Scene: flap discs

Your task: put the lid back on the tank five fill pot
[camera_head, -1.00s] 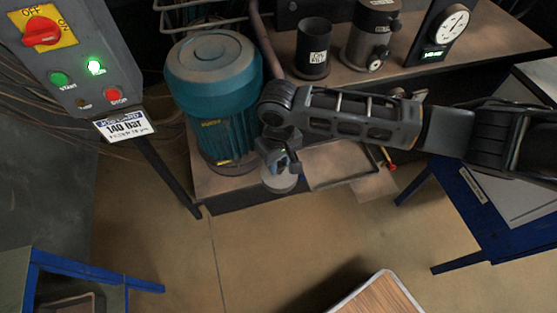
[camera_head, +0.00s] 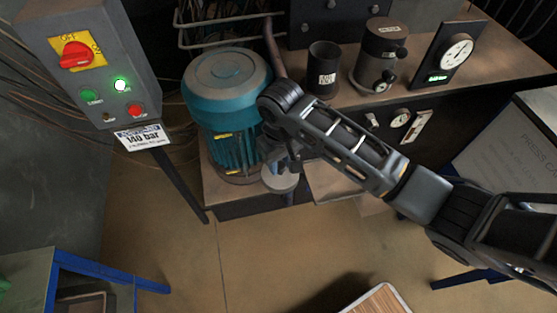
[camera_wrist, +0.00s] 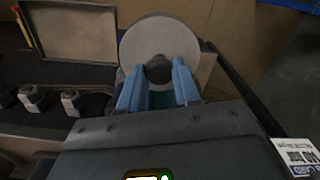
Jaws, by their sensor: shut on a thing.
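My gripper (camera_wrist: 157,82) is shut on the dark knob (camera_wrist: 159,68) of a round grey lid (camera_wrist: 150,35). In the head view the lid (camera_head: 281,184) is held by the bench's front edge, beside the teal motor, and my gripper (camera_head: 277,166) is partly hidden by my arm. A dark, open-topped pot (camera_head: 323,72) with a small white label stands on the bench behind my arm. I cannot read the label surely. The lid is well apart from the pot.
The teal motor (camera_head: 227,88) stands left of my gripper. A grey canister (camera_head: 381,52) and a gauge panel (camera_head: 449,52) stand right of the pot. A control box (camera_head: 92,62) is at the left. A shallow tray (camera_wrist: 72,28) lies near the lid.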

